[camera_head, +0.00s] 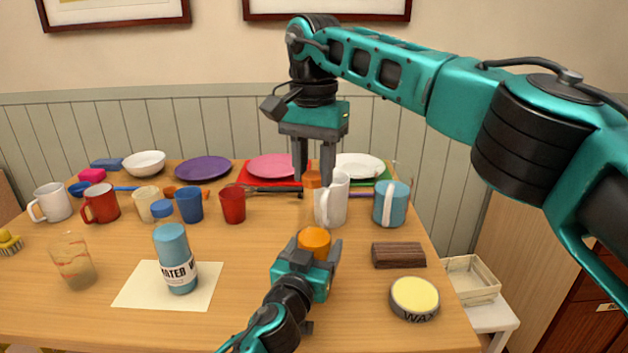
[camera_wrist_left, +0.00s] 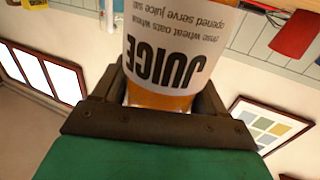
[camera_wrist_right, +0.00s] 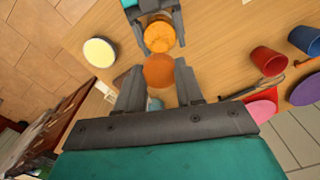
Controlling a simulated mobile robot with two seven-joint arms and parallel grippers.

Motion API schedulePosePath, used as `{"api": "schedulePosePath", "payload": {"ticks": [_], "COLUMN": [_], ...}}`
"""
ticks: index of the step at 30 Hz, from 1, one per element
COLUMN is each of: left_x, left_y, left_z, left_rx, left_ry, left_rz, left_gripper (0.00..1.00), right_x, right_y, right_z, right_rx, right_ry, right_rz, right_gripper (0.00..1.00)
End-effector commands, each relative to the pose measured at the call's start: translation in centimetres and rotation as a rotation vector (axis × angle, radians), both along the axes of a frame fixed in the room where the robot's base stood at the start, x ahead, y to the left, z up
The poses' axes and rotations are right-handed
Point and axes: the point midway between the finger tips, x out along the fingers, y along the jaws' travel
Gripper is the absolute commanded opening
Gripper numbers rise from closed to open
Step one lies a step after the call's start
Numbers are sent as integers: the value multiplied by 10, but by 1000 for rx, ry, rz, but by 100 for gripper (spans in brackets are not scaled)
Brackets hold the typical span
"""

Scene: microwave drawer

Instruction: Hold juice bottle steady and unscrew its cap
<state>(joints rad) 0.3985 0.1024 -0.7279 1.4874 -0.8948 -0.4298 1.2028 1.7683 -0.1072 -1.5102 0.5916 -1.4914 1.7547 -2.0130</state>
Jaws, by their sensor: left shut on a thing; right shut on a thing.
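The juice bottle (camera_wrist_left: 160,60) shows in the left wrist view, with a white label reading JUICE and an orange body. My left gripper (camera_head: 312,262) is shut around it. From above, the bottle's round orange top (camera_head: 314,240) shows between the left fingers, and again in the right wrist view (camera_wrist_right: 160,35). My right gripper (camera_head: 314,178) points down and is shut on an orange cap (camera_wrist_right: 158,70). In the head view the cap (camera_head: 312,180) is above and apart from the bottle's top. The bottle's lower part is hidden by my left gripper in the head view.
A blue water bottle (camera_head: 174,262) stands on a paper sheet (camera_head: 133,287), near a glass (camera_head: 72,262). A wax tin (camera_head: 414,298) and a brown block (camera_head: 398,255) lie to the right. Several mugs, cups and plates fill the back of the table.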

Motion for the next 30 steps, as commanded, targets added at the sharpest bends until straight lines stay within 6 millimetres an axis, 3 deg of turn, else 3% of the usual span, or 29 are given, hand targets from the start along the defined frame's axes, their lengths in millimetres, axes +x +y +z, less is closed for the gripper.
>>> {"api": "schedulePosePath", "payload": {"ticks": [4, 5, 6, 14, 23, 30], "left_x": [0, 0, 0, 0, -4, -36], "left_y": [0, 0, 0, 0, 1, 12], "left_z": [0, 0, 0, 0, 0, -1], "left_rx": [0, 0, 0, 0, -1, -2], "left_ry": [0, 0, 0, 0, 0, 4], "left_rz": [0, 0, 0, 0, 0, 0], "left_gripper": [0, 73, 77, 100, 100, 100], "right_x": [0, 0, 0, 0, 0, 0], "right_y": [0, 0, 0, 0, 0, 0], "right_z": [0, 0, 0, -1, 0, 4], "right_rx": [-1, -1, -1, -1, -1, -1], "right_ry": [1, 1, 1, 1, 1, 1], "right_rz": [1, 0, 0, 0, -1, -1], "right_gripper": [0, 0, 0, 0, 0, 0]}}
